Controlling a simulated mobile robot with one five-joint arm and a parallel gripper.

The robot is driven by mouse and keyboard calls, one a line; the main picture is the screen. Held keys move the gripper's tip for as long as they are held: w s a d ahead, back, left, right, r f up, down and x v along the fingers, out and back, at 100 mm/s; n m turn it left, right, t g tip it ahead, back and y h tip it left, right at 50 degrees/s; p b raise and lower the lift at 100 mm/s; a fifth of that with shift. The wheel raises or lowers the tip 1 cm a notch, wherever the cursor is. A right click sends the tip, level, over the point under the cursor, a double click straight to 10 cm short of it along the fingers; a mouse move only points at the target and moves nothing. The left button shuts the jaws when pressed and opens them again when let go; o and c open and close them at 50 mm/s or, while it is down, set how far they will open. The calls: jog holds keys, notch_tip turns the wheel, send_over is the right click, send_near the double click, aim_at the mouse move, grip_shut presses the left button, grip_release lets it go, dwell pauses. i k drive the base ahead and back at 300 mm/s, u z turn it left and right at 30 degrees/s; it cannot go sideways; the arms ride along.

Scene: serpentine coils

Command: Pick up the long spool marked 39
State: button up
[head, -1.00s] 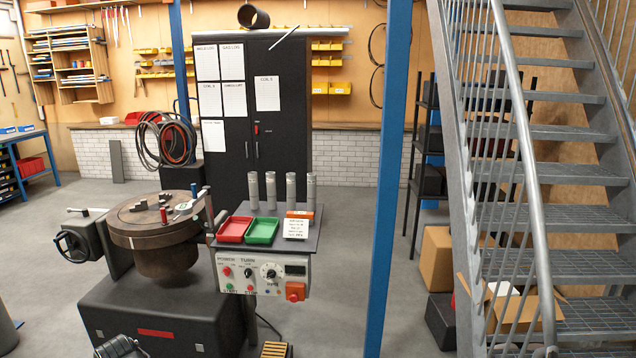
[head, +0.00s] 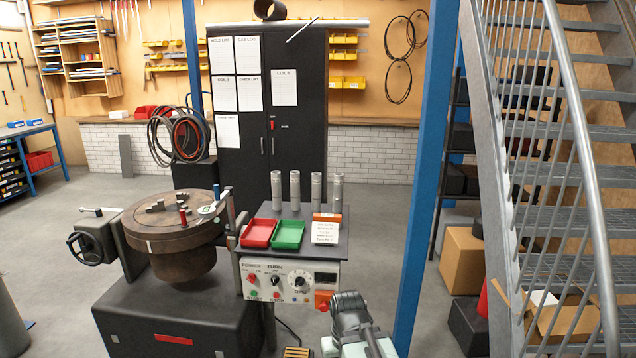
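Several slim grey metal cylinders stand upright in a row at the back of the dark tabletop (head: 330,250). They are the leftmost cylinder (head: 276,191), two middle ones (head: 295,191) (head: 316,191) and the rightmost cylinder (head: 337,192). They look alike in height, and I cannot read any mark 39 on them. Part of my arm shows at the bottom edge, right of centre, in front of the table and apart from the cylinders. I cannot make out gripper fingers.
A red tray (head: 259,233), a green tray (head: 288,235) and a white card (head: 325,233) occupy the tabletop's front. A control panel (head: 290,281) hangs below. A round brown turntable (head: 174,222) stands left. A blue post (head: 425,180) and metal stairs (head: 560,180) stand right.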

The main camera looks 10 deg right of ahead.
aim_at(338, 193)
jog(key=z, duration=0.05)
jog(key=i, duration=1.5)
jog(key=u, duration=0.05)
